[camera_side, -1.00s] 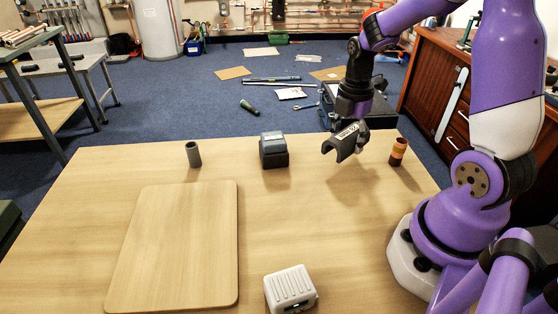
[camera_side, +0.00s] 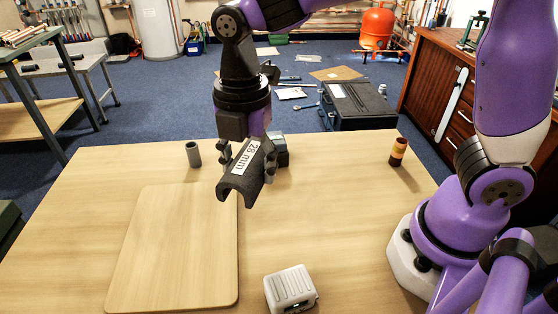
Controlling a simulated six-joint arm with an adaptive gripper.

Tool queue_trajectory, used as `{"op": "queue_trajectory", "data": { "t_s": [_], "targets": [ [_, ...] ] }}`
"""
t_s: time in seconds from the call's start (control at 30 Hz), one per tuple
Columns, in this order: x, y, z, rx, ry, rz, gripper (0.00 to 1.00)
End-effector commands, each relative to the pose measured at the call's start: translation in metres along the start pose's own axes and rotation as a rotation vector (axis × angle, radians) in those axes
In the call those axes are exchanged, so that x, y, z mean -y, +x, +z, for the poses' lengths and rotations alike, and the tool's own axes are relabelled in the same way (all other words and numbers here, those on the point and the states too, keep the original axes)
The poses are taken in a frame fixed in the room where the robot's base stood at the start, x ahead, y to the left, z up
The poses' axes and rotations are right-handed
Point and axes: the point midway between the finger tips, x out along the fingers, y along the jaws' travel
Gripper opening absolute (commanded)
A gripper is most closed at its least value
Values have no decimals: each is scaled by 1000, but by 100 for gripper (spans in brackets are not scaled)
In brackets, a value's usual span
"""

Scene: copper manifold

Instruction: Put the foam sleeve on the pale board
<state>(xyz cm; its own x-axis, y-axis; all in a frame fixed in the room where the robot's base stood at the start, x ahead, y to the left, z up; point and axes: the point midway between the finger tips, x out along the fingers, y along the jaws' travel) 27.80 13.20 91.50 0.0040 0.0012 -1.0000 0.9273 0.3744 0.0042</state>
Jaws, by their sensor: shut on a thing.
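The foam sleeve (camera_side: 239,187) is a dark grey, half-open channel with a white label reading "28 mm". My gripper (camera_side: 247,164) is shut on it and holds it above the table, tilted, near the board's far right corner. The pale board (camera_side: 175,255) is a flat wooden board with rounded corners, lying on the left of the table with nothing on it. The sleeve partly covers the board's far right corner in this view. How high the sleeve hangs is hard to tell.
A grey tube (camera_side: 193,154) stands beyond the board. A dark box (camera_side: 281,152) is partly hidden behind my gripper. A brown and orange cylinder (camera_side: 397,152) stands at the far right. A pale ribbed box (camera_side: 290,290) sits near the front edge. The table's middle right is clear.

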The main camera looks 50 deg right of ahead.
Motion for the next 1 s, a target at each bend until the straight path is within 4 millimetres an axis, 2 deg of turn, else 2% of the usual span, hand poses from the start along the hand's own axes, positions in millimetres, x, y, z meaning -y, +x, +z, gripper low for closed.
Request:
{"op": "queue_trajectory", "data": {
  "t_s": [0.03,0.1,0.2,0.3,0.37,0.47,0.8,1.0],
  "targets": [
    [-7,0,-28,0,-88,0,34],
    [-12,-1,-62,-1,-186,0,34],
    [-14,-1,-100,-1,-294,2,34],
    [-12,-1,-125,-2,-363,2,34],
    [-12,0,-133,-2,-386,3,34],
    [-17,6,-131,-1,-399,1,34],
    [-70,55,-69,-2,-398,0,34],
    [-85,68,-52,-2,-401,4,34]
  ]
}}
